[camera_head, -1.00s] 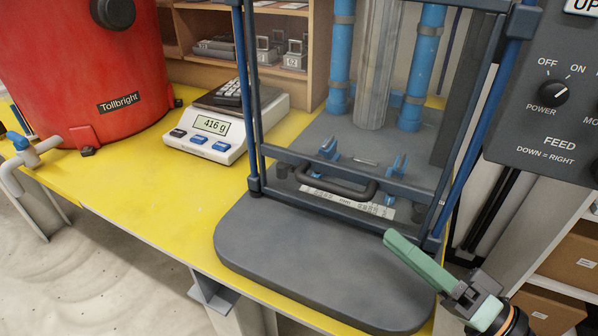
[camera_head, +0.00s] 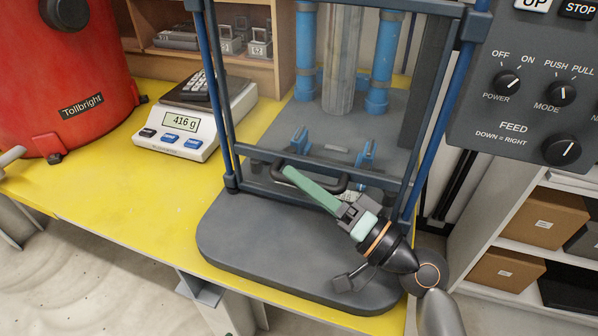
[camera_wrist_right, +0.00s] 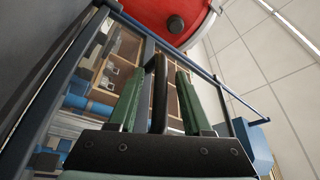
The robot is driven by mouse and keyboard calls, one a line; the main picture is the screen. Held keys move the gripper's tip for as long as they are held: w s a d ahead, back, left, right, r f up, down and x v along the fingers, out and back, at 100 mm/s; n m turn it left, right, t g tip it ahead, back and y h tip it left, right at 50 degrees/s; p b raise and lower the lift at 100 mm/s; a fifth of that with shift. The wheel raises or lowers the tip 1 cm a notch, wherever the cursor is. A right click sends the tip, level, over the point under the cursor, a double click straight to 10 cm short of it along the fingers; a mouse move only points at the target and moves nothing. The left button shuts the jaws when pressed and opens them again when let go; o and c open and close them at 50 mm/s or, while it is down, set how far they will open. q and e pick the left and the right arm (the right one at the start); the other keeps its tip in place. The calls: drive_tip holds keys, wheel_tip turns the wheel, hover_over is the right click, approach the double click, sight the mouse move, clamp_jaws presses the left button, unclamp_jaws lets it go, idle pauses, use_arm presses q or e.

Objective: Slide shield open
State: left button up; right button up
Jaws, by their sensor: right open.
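The shield is a clear panel in a dark blue-grey frame; its lower rail (camera_head: 256,153) is down near the machine's base. A black bar handle (camera_head: 311,163) is on its lower front and also shows in the right wrist view (camera_wrist_right: 160,95). My right gripper (camera_head: 290,173), with green fingers, is at the handle. In the right wrist view its fingers (camera_wrist_right: 160,74) are apart, with the handle between them. I cannot tell whether either finger touches it. Part of the handle is hidden behind the fingers in the head view. My left gripper is not in view.
The machine's rounded grey base plate (camera_head: 240,245) juts out in front. A scale (camera_head: 188,125) reading 416 g and a red drum (camera_head: 70,100) stand left on the yellow table (camera_head: 110,205). The control panel (camera_head: 530,105) is at the right, above shelves with boxes (camera_head: 545,220).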

drive_tip(key=shift+w+a+r, duration=0.1)
drive_tip(key=shift+w+a, duration=0.15)
drive_tip(key=shift+a, duration=0.1)
drive_tip(key=shift+c, duration=0.2)
clamp_jaws()
idle(1.0)
